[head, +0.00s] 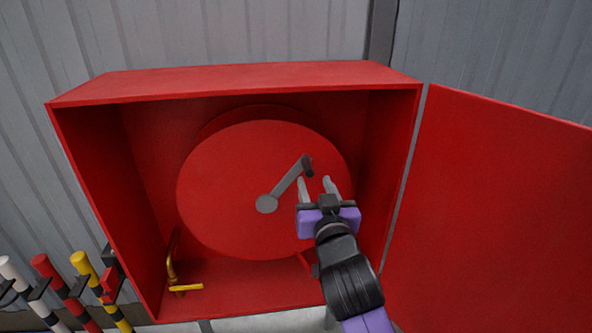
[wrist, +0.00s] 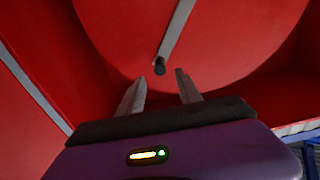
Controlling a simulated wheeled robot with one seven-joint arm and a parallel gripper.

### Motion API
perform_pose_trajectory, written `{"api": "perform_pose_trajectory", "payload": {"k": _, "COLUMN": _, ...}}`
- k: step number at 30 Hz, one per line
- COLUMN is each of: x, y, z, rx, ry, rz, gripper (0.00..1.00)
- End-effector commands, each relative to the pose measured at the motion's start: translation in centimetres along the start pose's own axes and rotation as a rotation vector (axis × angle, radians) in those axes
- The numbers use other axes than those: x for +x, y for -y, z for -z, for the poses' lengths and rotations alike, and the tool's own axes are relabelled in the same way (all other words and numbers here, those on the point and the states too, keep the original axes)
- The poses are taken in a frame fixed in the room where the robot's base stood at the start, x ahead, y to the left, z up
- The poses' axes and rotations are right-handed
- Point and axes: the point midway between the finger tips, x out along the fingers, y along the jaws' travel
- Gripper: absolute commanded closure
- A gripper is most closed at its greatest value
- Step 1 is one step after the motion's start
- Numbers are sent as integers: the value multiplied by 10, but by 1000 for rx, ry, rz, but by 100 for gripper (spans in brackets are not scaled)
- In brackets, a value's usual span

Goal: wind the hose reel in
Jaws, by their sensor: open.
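The hose reel (head: 235,190) is a large red disc inside an open red cabinet. A grey crank arm (head: 288,184) runs from the round hub (head: 266,204) up and right to a short dark handle (head: 308,168). In the wrist view the dark handle (wrist: 160,68) sits at the end of the crank arm (wrist: 177,32), just beyond and roughly between my fingertips. My gripper (head: 316,183) is open and empty, just below and right of the handle; it also shows in the wrist view (wrist: 160,83). No hose is visible.
The cabinet (head: 240,80) has its door (head: 510,200) swung open on the right. A brass valve or nozzle (head: 178,275) is at the cabinet's lower left. Striped poles (head: 95,285) stand outside at left. A blue object (wrist: 312,156) shows at the wrist view's lower right.

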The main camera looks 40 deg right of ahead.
Motion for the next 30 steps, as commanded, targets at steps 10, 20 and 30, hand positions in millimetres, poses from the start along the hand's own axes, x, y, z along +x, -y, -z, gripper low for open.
{"api": "perform_pose_trajectory", "payload": {"k": 10, "x": 29, "y": 0, "z": 1, "rx": 56, "ry": 3, "rz": -2, "gripper": 59}}
{"api": "perform_pose_trajectory", "payload": {"k": 20, "x": 72, "y": 0, "z": 0, "rx": 54, "ry": 2, "rz": 0, "gripper": 59}}
{"api": "perform_pose_trajectory", "payload": {"k": 30, "x": 78, "y": 0, "z": -1, "rx": 54, "ry": 2, "rz": 0, "gripper": 59}}
